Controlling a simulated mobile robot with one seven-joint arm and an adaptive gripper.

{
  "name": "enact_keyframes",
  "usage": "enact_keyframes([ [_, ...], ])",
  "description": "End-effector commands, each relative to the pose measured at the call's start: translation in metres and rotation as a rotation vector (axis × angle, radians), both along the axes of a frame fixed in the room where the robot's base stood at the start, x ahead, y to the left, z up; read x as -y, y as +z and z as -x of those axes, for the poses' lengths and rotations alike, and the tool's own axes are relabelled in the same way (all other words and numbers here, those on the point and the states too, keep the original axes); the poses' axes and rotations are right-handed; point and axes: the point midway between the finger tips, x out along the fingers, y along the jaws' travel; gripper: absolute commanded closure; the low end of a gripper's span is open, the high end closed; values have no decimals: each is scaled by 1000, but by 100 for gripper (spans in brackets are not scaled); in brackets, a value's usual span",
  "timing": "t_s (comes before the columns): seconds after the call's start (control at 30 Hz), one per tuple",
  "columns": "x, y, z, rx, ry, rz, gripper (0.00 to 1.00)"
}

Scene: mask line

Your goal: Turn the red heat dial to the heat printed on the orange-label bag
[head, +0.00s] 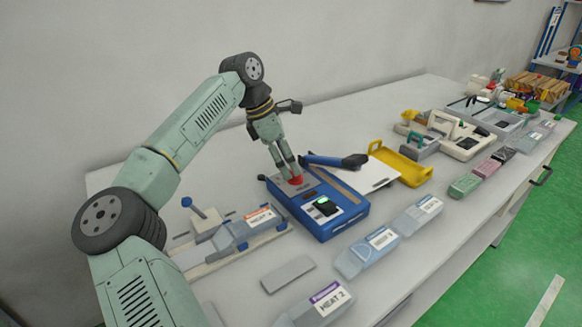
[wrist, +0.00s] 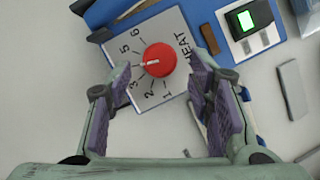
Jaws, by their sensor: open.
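The red heat dial (head: 296,180) sits on the grey HEAT plate of the blue sealer (head: 335,215). In the wrist view the dial (wrist: 160,60) has a white mark pointing left, between the 5 and the 3; the 4 is hard to see near my finger. The orange-label bag (head: 240,233) lies on a pale stand left of the sealer; its label seems to read HEAT 4. My gripper (head: 287,166) is open, pointing down at the dial. In the wrist view my gripper's fingers (wrist: 165,78) stand on either side of the dial, apart from it.
The sealer's blue lever (head: 335,160) rises close behind the gripper. A green-lit display (wrist: 246,20) is on the sealer. A purple-label HEAT 2 bag (head: 318,303), a grey block (head: 288,273) and other labelled bags lie in front. A yellow tray (head: 405,165) is farther right.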

Motion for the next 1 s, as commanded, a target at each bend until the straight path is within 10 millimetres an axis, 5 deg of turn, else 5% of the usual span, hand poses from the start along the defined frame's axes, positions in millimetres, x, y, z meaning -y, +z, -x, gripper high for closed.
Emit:
enact_keyframes([
  [0.43,-32,79,2,2,1,0,52],
  [1.0,-36,89,3,1,-1,1,52],
])
